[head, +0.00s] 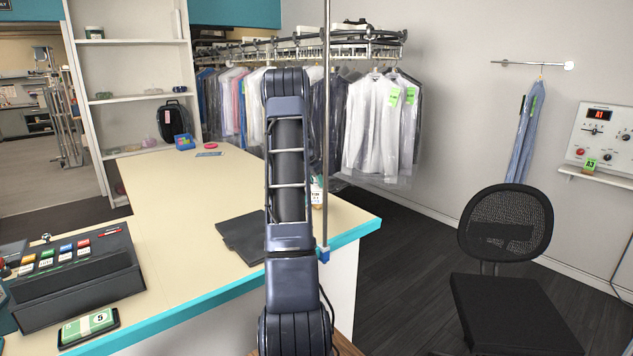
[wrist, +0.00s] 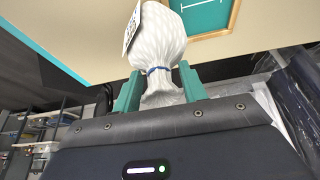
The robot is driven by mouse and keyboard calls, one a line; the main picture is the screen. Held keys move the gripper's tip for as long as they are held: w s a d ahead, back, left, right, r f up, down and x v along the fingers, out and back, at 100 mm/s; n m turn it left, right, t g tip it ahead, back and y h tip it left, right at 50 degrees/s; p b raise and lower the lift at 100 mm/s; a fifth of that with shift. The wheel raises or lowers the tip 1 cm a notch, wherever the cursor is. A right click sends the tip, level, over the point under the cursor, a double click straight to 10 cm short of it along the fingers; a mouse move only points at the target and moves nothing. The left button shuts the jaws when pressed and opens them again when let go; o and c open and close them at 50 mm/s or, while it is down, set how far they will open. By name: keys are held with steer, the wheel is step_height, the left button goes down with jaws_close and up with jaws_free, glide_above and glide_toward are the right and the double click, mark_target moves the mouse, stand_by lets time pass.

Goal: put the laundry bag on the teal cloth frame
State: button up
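In the wrist view the white laundry bag (wrist: 168,42) has a blue tie around its neck and a pale tag at its left. My gripper (wrist: 160,72) has its two teal fingers on either side of the bag's gathered neck, and they appear to press against it. The teal cloth frame (wrist: 205,16), a wooden border around teal cloth with a white line mark, lies on the cream counter past the bag, partly cut off by the picture edge. The bag and gripper are hidden behind my arm in the head view.
The cream counter (head: 168,206) has a dark register (head: 78,277) at the left and a dark flat pad (head: 243,238) near my arm. A thin metal pole (head: 326,120) rises at the counter's edge. A clothes rail (head: 345,36) and a chair (head: 508,225) stand beyond.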

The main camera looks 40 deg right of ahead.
steer(key=shift+r, duration=0.15)
steer(key=v, duration=1.1)
steer(key=s+a+r+n+t+y, duration=0.1)
steer(key=s+a+r+n, duration=0.2)
steer(key=a, duration=0.6)
steer(key=s+a+r+n+t, duration=0.1)
steer(key=s+a+r, duration=0.1)
steer(key=a+r, duration=0.5)
steer(key=s+a+r+n+t+y, duration=0.1)
steer(key=s+a+n, duration=0.1)
steer(key=s+a, duration=0.45)
steer(key=s+a+r+n, duration=0.1)
steer(key=s+a+n, duration=0.2)
steer(key=a, duration=0.6)
steer(key=s+a+f+n+y, duration=0.1)
steer(key=s+a+f+n, duration=0.2)
steer(key=s+a, duration=0.6)
steer(key=s+a+f+n+t+y, duration=0.1)
steer(key=s+a+f+n, duration=0.2)
steer(key=s+a+n, duration=0.3)
steer(key=s+a, duration=0.3)
steer(key=s, duration=0.4)
steer(key=shift+s+t, duration=0.2)
steer(key=shift+t, duration=0.1)
steer(key=shift+f, duration=0.15)
